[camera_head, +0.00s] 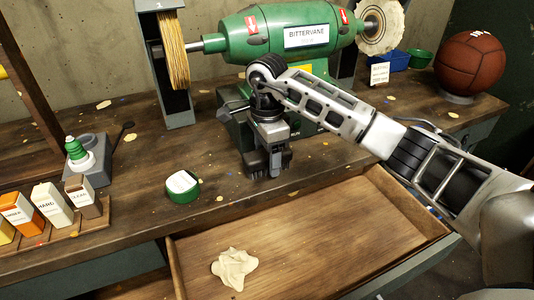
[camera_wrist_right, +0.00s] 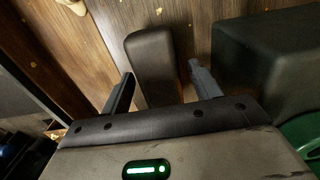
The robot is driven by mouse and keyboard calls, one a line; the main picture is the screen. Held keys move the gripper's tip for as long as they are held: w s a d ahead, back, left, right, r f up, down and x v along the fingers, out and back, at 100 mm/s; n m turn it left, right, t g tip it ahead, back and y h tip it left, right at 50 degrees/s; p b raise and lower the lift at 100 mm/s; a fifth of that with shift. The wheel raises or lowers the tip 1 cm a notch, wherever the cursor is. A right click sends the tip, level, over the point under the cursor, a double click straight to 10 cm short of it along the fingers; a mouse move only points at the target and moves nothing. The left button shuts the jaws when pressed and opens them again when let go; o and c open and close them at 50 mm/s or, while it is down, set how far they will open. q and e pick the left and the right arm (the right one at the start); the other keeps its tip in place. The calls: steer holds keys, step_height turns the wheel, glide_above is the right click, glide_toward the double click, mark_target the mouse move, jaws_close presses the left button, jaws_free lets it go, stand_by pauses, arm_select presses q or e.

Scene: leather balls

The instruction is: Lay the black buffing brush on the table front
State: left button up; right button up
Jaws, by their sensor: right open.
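My right gripper (camera_head: 268,168) points down at the table, in front of the green machine's base. In the right wrist view its two fingers (camera_wrist_right: 161,70) are apart, one on each side of a dark, rounded block, which looks like the black buffing brush (camera_wrist_right: 150,48). I cannot tell whether either finger touches it. In the head view the gripper mostly hides the brush. The wooden table (camera_head: 135,160) has its front edge just before the gripper, above an open drawer. My left gripper is not in view.
The open drawer (camera_head: 330,235) holds a crumpled cream cloth (camera_head: 234,268). A green tin (camera_head: 182,185) stands left of the gripper. The green buffing machine (camera_head: 265,40) stands behind. Several labelled bars (camera_head: 52,204) sit at left. A brown ball (camera_head: 470,63) rests at back right.

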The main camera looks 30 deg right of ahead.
steer(key=shift+r, duration=0.15)
step_height(320, 180, up, 12)
steer(key=shift+p, duration=0.3)
steer(key=shift+s, duration=0.1)
stand_by(0.4)
